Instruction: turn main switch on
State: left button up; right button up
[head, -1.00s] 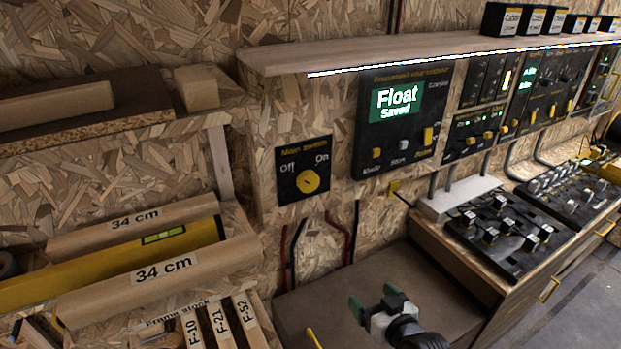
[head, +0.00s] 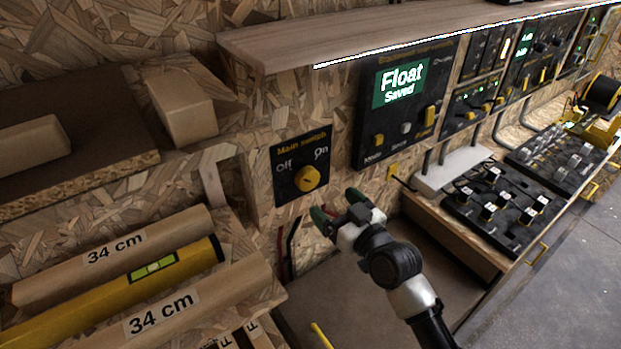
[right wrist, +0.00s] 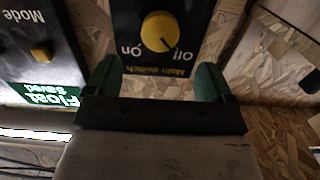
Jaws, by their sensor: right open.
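The main switch (head: 301,167) is a black plate with a round yellow knob (head: 308,178) on the chipboard panel, with "Off" printed left and "On" right. The right wrist view shows the knob (right wrist: 160,31) upside down, its dark pointer line slanting toward "Off". My right gripper (head: 338,205) is open and empty, just below and right of the switch plate in the head view. In the right wrist view its two green fingertips (right wrist: 159,67) are apart, with the switch beyond them and the knob between their directions. It does not touch the knob. My left gripper is not in view.
A control panel (head: 405,100) reading "Float Saved" is right of the switch. A wooden shelf (head: 400,32) juts out above. Cables hang below the switch.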

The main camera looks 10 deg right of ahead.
aim_at(311, 182)
jog(key=x, duration=0.3)
jog(key=shift+w+a+r+p, duration=0.15)
jog(key=shift+w+r+p, duration=0.1)
jog(key=shift+p, duration=0.1)
jog(key=x, duration=0.4)
jog(key=shift+f, duration=0.25)
jog(key=shift+w+p, duration=0.2)
jog(key=shift+p, duration=0.1)
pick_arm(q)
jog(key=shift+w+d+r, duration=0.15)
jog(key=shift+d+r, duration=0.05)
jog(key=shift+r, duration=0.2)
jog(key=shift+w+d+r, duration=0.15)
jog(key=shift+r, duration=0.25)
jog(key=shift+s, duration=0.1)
pick_arm(e)
jog(key=shift+c, duration=0.2)
jog(key=c, duration=0.9)
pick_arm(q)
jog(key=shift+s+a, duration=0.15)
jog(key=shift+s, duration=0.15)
